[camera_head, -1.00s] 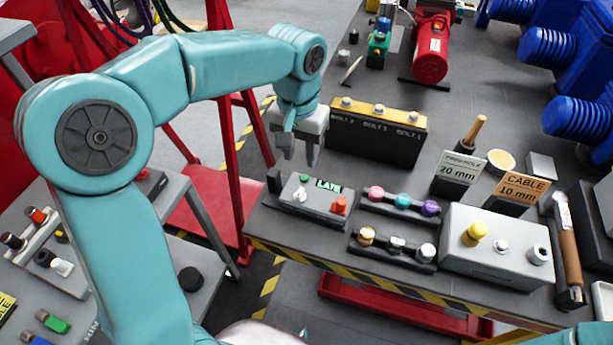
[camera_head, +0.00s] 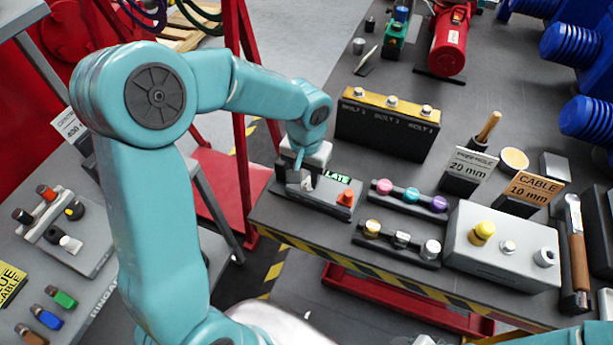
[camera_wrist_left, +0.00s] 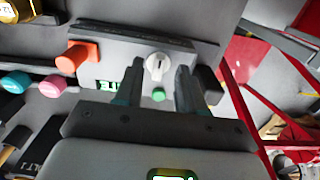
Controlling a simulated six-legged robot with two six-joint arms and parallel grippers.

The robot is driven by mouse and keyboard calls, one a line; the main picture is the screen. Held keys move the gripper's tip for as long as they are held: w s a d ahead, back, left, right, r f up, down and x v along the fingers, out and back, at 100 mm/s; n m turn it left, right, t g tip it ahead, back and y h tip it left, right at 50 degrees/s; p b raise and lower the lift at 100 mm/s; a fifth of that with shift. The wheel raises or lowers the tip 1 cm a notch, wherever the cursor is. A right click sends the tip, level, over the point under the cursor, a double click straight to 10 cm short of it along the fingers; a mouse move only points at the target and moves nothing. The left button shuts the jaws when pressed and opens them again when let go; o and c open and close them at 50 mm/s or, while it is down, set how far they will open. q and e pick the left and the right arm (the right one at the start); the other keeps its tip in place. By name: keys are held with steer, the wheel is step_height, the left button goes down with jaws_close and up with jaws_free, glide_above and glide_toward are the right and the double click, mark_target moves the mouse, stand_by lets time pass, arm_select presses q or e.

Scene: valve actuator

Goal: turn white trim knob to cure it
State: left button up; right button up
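The white trim knob (camera_wrist_left: 155,62) sits on a grey box (camera_wrist_left: 110,52) beside a small green button and an orange-red knob (camera_wrist_left: 75,57). My left gripper (camera_head: 294,182) is over the box's left part, pointing down. In the left wrist view its fingers (camera_wrist_left: 160,70) are apart, with the white knob between their tips; I see gaps on both sides and cannot tell any contact. My right gripper is out of view.
A rack with pink, teal and purple knobs (camera_head: 411,196) stands right of the box, with another knob row (camera_head: 400,240) in front. A grey box with a yellow knob (camera_head: 482,232) is farther right. A black bolt block (camera_head: 385,130) stands behind. The table's striped edge (camera_head: 330,254) is in front.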

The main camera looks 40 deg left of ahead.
arm_select(q)
steer(key=shift+s+d+f, duration=0.1)
steer(key=shift+s+f, duration=0.05)
steer(key=shift+f, duration=0.45)
steer(key=shift+w+f, duration=0.2)
steer(key=shift+s, duration=0.1)
jaws_close()
steer(key=shift+m, duration=0.3)
steer(key=m, duration=0.4)
steer(key=shift+a, duration=0.2)
steer(key=shift+m, duration=2.2)
jaws_free()
